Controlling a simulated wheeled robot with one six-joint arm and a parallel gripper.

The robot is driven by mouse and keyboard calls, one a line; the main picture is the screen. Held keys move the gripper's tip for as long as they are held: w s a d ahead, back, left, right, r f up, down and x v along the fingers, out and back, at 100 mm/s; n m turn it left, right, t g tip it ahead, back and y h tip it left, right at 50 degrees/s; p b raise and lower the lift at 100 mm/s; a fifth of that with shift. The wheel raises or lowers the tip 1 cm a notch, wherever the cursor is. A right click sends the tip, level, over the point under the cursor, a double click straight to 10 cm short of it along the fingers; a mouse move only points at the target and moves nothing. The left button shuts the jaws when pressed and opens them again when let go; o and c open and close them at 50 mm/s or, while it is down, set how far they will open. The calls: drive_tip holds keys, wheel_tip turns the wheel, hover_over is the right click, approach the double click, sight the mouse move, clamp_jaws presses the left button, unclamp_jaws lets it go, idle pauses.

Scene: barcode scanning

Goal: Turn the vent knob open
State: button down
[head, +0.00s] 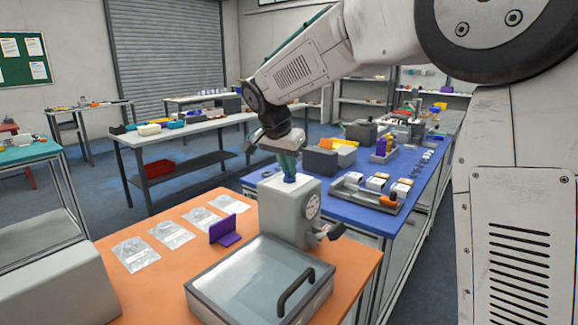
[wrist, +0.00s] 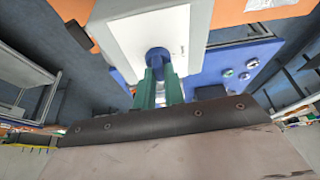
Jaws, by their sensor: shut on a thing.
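The vent knob (head: 291,179) is a small blue knob on top of a grey box-shaped unit (head: 277,215) on the orange table. My gripper (head: 287,165) comes down on it from above, its green fingers shut on the knob. In the wrist view the blue knob (wrist: 157,55) stands out from the unit's pale top (wrist: 125,35), with the tips of my gripper (wrist: 158,72) on either side of it. The fingers hide part of the knob, and I cannot tell its turned position.
A clear-lidded tray (head: 255,280) with a black handle stands in front of the unit. A dark lever (head: 328,233) sticks out at the unit's right. Several clear bags (head: 170,233) and a purple stand (head: 225,232) lie left. A blue table (head: 345,211) with trays and boxes is behind.

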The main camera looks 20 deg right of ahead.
drive_tip(key=shift+m, duration=0.3)
idle(0.4)
drive_tip(key=c, duration=1.5)
unclamp_jaws()
drive_tip(key=v, duration=0.8)
drive_tip(key=shift+w, duration=0.15)
